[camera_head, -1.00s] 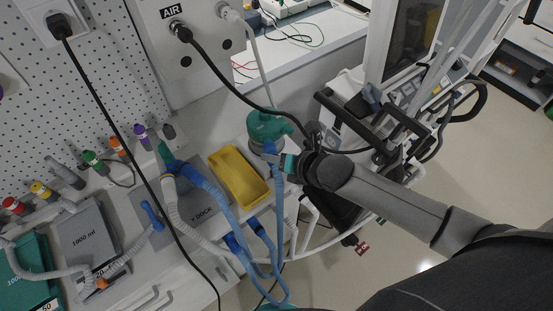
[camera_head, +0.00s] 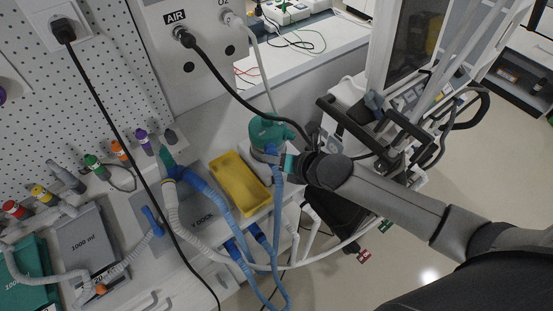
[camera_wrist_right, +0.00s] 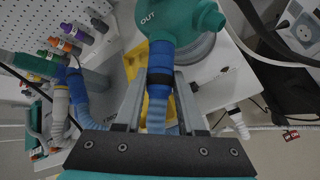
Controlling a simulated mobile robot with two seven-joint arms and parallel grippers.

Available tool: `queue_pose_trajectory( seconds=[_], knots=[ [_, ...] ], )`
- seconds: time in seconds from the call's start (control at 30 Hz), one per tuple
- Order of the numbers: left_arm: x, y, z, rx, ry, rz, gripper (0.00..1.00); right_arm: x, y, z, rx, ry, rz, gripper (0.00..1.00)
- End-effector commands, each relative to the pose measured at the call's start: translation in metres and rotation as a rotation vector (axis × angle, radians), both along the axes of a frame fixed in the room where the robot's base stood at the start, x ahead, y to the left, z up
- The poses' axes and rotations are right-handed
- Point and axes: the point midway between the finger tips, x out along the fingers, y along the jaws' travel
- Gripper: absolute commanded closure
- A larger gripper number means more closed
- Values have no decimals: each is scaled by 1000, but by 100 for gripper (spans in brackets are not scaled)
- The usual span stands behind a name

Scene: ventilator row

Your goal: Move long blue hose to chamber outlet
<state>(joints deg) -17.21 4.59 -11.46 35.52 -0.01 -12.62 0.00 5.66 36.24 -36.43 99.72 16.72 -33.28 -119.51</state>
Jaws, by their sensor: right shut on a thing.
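The teal chamber (camera_head: 266,128) stands right of the yellow tray; the wrist view shows its port marked OUT (camera_wrist_right: 150,18). My right gripper (camera_head: 283,161) is beside the chamber, shut on the long blue hose (camera_head: 277,205) just below its dark blue end cuff. In the wrist view the two fingers (camera_wrist_right: 158,112) flank the hose, and the cuff (camera_wrist_right: 161,62) points up at the OUT port and meets its lower rim. I cannot tell how far it is pushed on. The hose hangs down and loops near the bottom. My left gripper is not in view.
The yellow tray (camera_head: 240,182) lies left of the chamber. Blue and grey hoses gather at a grey dock plate (camera_head: 148,208). Black AIR cable (camera_head: 235,93) crosses behind the chamber. The ventilator cart (camera_head: 375,135) stands close on the right.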

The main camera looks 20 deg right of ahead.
Motion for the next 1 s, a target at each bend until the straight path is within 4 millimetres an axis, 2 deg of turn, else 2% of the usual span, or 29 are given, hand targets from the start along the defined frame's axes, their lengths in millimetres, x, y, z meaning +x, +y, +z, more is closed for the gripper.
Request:
queue_pose_trajectory(
  seconds=[0.47,0.5,0.8,1.0],
  knots=[
    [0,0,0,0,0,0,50,0,0,0,0,-1,0,100],
    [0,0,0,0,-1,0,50,0,0,0,0,-1,0,59],
    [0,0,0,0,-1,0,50,0,0,0,0,0,0,26],
    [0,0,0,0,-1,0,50,0,0,0,-1,1,0,26]
  ],
)
